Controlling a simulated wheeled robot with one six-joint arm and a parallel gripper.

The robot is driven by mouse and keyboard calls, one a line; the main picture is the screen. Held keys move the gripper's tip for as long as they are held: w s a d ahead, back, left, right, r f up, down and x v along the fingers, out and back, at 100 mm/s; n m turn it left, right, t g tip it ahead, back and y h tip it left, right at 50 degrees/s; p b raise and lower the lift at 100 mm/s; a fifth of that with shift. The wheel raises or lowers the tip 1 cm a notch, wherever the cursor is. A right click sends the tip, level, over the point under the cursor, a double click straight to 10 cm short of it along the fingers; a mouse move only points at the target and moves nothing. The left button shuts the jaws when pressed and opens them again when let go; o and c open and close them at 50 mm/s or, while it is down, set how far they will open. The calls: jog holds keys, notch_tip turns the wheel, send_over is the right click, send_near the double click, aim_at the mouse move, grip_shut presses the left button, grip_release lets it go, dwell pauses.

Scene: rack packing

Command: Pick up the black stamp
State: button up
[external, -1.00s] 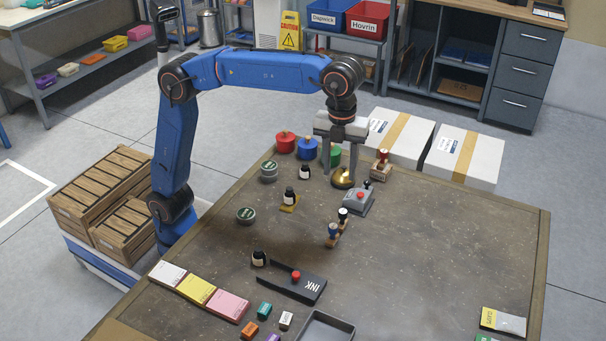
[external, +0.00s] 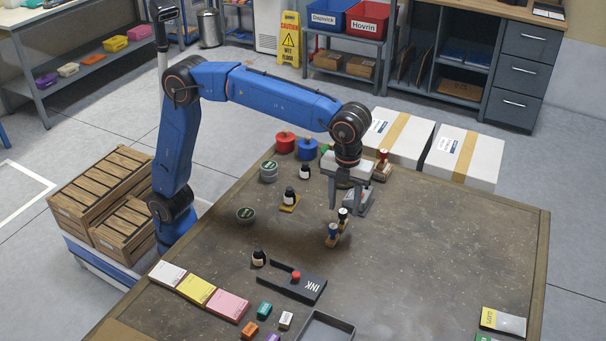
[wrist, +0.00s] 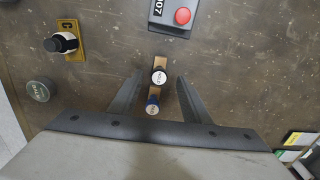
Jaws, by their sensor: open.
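The black stamp (external: 343,212) stands upright with a black handle and a pale round top. In the wrist view it also shows (wrist: 158,77), between the tips of my fingers. A blue-handled stamp (external: 332,232) stands right in front of it, and in the wrist view it is just below it (wrist: 152,107). Both have wooden bases. My gripper (external: 348,202) points down over the stamps, open and empty, one finger on each side; it shows in the wrist view too (wrist: 160,78). Whether a finger touches the black stamp I cannot tell.
A grey box with a red button (external: 361,197) stands close behind the stamps. A dark bottle on a yellow plate (external: 289,207) and a green tin (external: 246,215) stand to the left.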

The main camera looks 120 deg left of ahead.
aim_at(343, 211)
jog(key=shift+a+f, duration=0.1)
jog(key=shift+f, duration=2.85)
grip_shut()
